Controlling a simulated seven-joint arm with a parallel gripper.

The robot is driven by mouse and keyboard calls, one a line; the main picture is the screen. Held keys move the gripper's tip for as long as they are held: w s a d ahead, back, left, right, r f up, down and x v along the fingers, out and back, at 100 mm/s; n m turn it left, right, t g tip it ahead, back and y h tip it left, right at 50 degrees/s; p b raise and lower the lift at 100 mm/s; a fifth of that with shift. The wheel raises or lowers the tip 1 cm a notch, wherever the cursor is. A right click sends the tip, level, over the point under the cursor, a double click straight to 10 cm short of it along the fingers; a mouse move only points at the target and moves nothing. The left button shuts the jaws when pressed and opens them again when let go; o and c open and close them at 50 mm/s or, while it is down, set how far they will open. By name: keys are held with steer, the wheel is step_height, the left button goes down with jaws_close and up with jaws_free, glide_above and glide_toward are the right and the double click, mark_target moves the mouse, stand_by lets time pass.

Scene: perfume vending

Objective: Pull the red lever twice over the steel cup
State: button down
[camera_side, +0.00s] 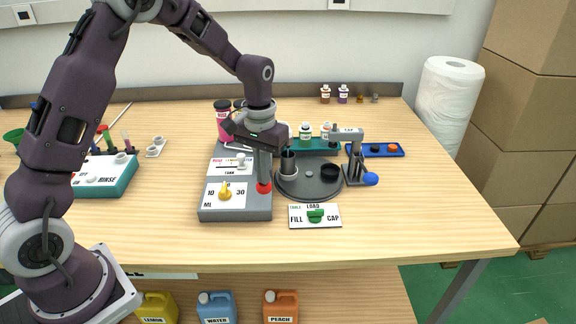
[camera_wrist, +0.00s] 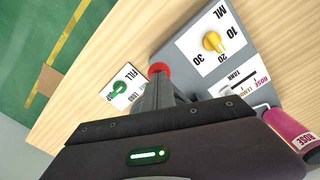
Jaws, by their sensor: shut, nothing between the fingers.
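The red lever knob (camera_side: 264,188) shows at the right front edge of the grey dispenser (camera_side: 236,211), just below my fingertips. My gripper (camera_side: 265,178) points down and is shut and empty. In the wrist view the red knob (camera_wrist: 158,69) sits right at the tips of my fingers (camera_wrist: 160,84); I cannot tell whether they touch it. The steel cup (camera_side: 288,165) stands upright on the dark round turntable (camera_side: 308,191), just right of my fingers. A dark spout or tube shows above the cup. The rest of the lever is hidden by my gripper.
A yellow volume dial (camera_side: 225,190) is left of the knob. A green FILL/LOAD/CAP dial (camera_side: 315,215) lies in front of the turntable. Bare table lies farther right.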

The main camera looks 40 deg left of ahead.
steer(key=shift+f, duration=1.55)
steer(key=shift+r, duration=4.6)
steer(key=shift+f, duration=1.55)
steer(key=shift+f, duration=0.1)
